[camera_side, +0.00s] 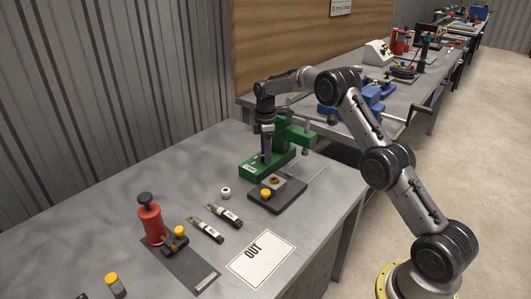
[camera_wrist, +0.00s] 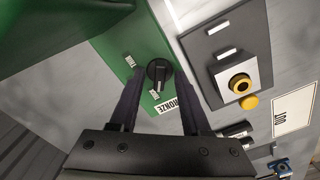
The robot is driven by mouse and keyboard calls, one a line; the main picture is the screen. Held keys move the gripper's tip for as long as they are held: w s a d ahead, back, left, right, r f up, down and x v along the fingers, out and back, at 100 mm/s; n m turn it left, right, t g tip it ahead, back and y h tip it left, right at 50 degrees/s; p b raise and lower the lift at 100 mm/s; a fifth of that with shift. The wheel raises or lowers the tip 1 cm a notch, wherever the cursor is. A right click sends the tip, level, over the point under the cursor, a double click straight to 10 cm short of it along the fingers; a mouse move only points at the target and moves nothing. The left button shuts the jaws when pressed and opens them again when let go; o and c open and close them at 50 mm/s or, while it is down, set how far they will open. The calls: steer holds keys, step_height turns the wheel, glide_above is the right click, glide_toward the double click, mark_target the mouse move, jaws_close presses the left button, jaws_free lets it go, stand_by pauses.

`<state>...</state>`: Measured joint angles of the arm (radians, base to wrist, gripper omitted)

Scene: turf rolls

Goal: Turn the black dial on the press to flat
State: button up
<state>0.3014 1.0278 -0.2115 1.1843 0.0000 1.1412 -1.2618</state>
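The green press (camera_side: 262,165) stands near the table's back right edge; its green base (camera_wrist: 115,48) fills the upper left of the wrist view. The black dial (camera_wrist: 159,71) is a round knob with a raised bar on that base. Small white labels (camera_wrist: 129,61) sit beside it, too small to read. My gripper (camera_wrist: 159,82) points down over the base with its two dark fingers apart, one on each side of the dial. I cannot tell whether they touch it. In the side view my gripper (camera_side: 266,155) hides the dial.
A dark fixture (camera_side: 285,196) with a yellow knob stands right beside the press.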

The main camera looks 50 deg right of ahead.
jaws_close()
steer(key=shift+m, duration=0.4)
steer(key=m, duration=0.4)
steer(key=shift+m, duration=0.3)
steer(key=m, duration=0.5)
steer(key=shift+r, duration=0.1)
steer(key=shift+m, duration=0.3)
steer(key=shift+o, duration=0.3)
jaws_free()
step_height(320, 180, up, 14)
stand_by(0.5)
